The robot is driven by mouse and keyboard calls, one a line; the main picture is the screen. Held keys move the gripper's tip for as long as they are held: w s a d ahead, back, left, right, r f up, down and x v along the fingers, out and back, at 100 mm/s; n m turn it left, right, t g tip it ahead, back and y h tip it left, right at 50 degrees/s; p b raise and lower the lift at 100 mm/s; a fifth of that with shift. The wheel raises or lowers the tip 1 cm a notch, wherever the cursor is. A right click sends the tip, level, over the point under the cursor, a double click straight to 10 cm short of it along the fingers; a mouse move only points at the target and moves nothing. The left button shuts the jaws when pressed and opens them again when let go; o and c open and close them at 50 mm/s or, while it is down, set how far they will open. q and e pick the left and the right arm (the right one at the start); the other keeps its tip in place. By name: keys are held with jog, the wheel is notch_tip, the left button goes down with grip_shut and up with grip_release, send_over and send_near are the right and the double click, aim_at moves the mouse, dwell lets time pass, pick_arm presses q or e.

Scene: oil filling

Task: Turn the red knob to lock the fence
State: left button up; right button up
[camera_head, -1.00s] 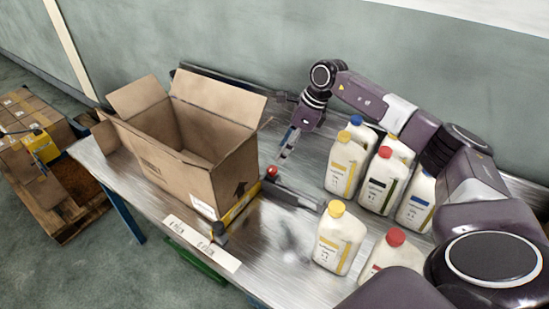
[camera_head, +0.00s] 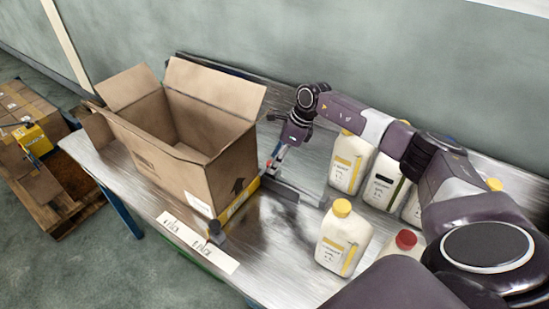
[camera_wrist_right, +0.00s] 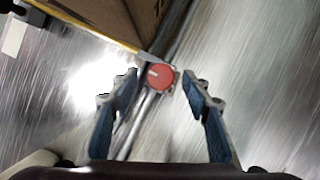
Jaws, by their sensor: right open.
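The red knob (camera_wrist_right: 158,77) is a round red disc with a pale mark, seen from above in the right wrist view. It sits beside the open cardboard box (camera_head: 178,150), at the box's right edge in the head view. My right gripper (camera_wrist_right: 162,80) is open, with one blue-padded finger on each side of the knob and gaps showing between fingers and knob. In the head view the right gripper (camera_head: 273,165) points down at the knob, which it mostly hides. The yellow fence (camera_head: 240,203) runs along the box's lower right side. My left gripper is not in view.
White bottles with yellow caps (camera_head: 341,238) and a red cap (camera_head: 402,252) stand right of the box, several more behind them under my right arm. A dark bar (camera_head: 290,190) lies near the knob. A pallet (camera_head: 75,210) stands left on the floor.

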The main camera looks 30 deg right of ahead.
jog(key=shift+w+f, duration=0.1)
jog(key=shift+f, duration=0.25)
jog(key=c, duration=1.1)
jog(key=shift+c, duration=0.2)
